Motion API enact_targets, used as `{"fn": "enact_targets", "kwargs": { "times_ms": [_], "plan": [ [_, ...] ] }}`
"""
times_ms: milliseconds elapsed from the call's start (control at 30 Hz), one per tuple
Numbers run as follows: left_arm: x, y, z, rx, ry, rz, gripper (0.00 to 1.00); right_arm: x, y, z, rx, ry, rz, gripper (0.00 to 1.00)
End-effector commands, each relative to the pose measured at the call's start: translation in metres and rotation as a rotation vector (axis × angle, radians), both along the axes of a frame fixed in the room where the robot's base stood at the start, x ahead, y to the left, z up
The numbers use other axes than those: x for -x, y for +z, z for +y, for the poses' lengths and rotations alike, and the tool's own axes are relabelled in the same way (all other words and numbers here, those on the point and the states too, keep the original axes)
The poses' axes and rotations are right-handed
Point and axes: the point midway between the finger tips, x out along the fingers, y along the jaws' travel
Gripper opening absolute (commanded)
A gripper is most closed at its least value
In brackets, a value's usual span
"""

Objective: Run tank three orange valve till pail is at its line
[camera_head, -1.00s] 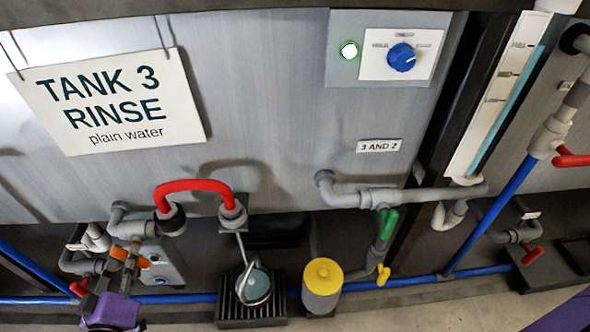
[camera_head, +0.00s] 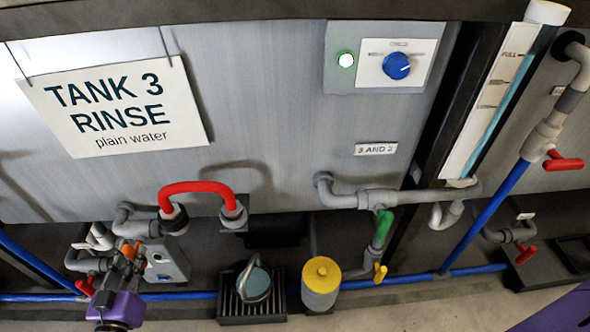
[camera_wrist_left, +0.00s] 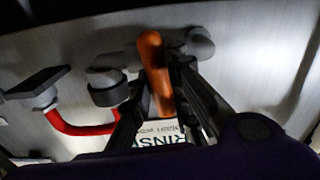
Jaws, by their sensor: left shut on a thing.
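The orange valve handle (camera_head: 127,249) of tank three sits at the grey pipework left of the red hose. My left gripper (camera_head: 128,262) is shut on it; the wrist view shows the orange handle (camera_wrist_left: 155,75) between the dark fingers (camera_wrist_left: 168,100). The pail (camera_head: 255,284) stands on a dark slatted stand (camera_head: 250,317) below the hose's right end, with bluish contents and its bail raised. I cannot make out a line in it. No stream shows above the pail now. My right gripper is out of view.
The red hose (camera_head: 196,187) arches between two grey fittings. A yellow-topped canister (camera_head: 321,284) stands right of the pail. Green (camera_head: 383,228) and yellow (camera_head: 381,275) handles hang farther right. The tank 3 sign (camera_head: 112,107) hangs above, and a blue pipe runs low along the wall.

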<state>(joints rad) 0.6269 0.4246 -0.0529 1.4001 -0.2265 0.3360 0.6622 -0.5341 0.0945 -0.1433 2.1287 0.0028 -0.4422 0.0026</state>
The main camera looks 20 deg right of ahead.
Motion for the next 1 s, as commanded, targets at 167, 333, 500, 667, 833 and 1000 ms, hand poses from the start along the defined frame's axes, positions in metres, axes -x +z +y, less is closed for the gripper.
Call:
{"fn": "enact_targets", "kwargs": {
  "times_ms": [167, 333, 500, 667, 833, 1000],
  "plan": [
    [0.0006, -0.0006, -0.0002, -0.07, 0.0, -0.024, 0.0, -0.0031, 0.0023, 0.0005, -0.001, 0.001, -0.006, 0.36],
    [0.0007, -0.0008, -0.0002, -0.105, 0.0, -0.037, 0.0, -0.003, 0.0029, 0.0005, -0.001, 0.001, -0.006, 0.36],
    [0.0007, -0.001, -0.0003, -0.116, 0.0, -0.04, 0.0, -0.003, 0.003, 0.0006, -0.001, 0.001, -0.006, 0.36],
    [0.0008, -0.0011, -0.0002, -0.117, -0.001, -0.041, 0.0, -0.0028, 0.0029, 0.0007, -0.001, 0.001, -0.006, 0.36],
    [0.0008, -0.0012, -0.0003, -0.117, -0.001, -0.041, 0.24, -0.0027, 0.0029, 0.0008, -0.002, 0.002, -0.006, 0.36],
    [0.0006, -0.0008, -0.0003, -0.115, 0.0, -0.041, 0.36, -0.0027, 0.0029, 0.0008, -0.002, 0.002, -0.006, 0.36]
  ]
}}
